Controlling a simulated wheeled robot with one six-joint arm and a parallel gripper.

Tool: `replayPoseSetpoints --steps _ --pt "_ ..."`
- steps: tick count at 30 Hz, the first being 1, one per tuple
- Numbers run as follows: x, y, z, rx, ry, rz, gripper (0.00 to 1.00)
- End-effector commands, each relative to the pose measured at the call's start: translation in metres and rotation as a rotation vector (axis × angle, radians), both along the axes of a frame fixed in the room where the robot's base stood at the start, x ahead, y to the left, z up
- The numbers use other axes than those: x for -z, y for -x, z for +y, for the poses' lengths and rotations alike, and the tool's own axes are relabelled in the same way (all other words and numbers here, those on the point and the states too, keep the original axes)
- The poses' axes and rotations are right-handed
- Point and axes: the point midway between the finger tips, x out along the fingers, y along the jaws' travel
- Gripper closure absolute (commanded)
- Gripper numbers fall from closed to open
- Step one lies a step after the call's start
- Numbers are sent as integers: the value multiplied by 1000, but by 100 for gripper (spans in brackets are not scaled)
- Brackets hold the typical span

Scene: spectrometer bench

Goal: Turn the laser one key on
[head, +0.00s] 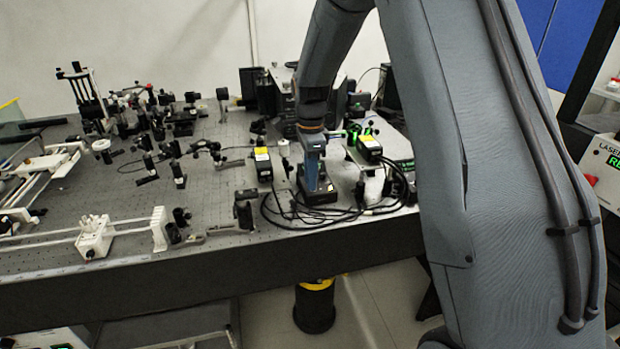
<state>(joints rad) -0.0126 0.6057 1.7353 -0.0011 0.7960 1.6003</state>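My gripper (313,182) points down at the end of my arm, near the front edge of the optical bench (225,205). Its tip is over or at a small black box (322,196) on the bench. I cannot tell whether they touch. The fingers are too small and dark to show whether they are open or shut. I cannot make out a key; the gripper may hide it. Two black modules with yellow labels stand nearby, one left of the gripper (263,162) and one right of it (369,147). A white box marked "LASER" (600,165) with green lit text is partly cut off at the right edge.
Black cables (285,212) lie looped around the gripper's spot. Several optic mounts (150,125) crowd the bench's left and back. A white rail assembly (95,237) is at the front left. My arm covers much of the right side. A yellow-topped black cylinder (314,306) stands under the bench.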

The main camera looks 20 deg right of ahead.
Motion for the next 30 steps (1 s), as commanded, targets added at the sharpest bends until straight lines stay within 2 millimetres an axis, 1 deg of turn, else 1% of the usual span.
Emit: replayPoseSetpoints --steps 11,14,24,27,30 --pt "-1 1 1 -2 -1 3 76" --pt "-10 0 1 -2 -1 0 76" --pt "-62 0 1 -1 0 -1 76" --pt "-71 0 0 -1 0 1 76" --pt "-76 1 0 -1 0 2 76"
